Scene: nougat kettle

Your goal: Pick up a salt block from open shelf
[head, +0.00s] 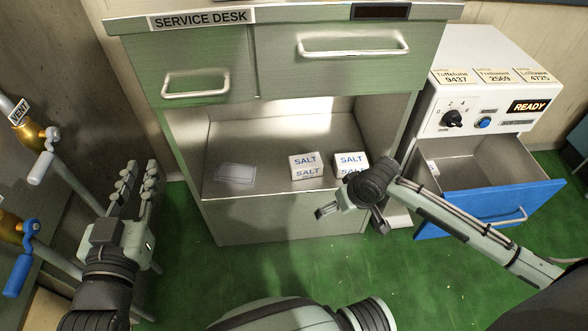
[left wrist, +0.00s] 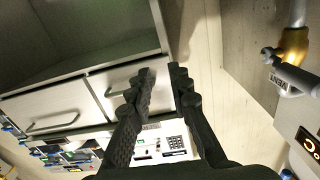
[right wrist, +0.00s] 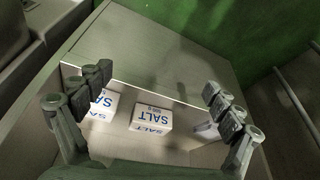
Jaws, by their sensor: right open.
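Two white salt blocks with blue "SALT" lettering stand on the open shelf (head: 262,150) of the service desk. One salt block (head: 305,166) is at the middle; the other salt block (head: 349,162) is to its right, partly behind my right arm. In the right wrist view, one block (right wrist: 152,117) lies between the fingers and the other (right wrist: 103,105) is partly behind the left finger. My right gripper (head: 354,219) is open and empty in front of the shelf, apart from both blocks. My left gripper (head: 138,172) is empty at the left, its fingers slightly apart.
A flat grey plate (head: 235,173) lies on the shelf's left part. Two drawers with handles (head: 196,86) are above the shelf. At the right, a blue-fronted drawer (head: 490,208) stands open. Pipes with a blue valve handle (head: 20,265) stand left. Green floor (head: 290,265) lies in front.

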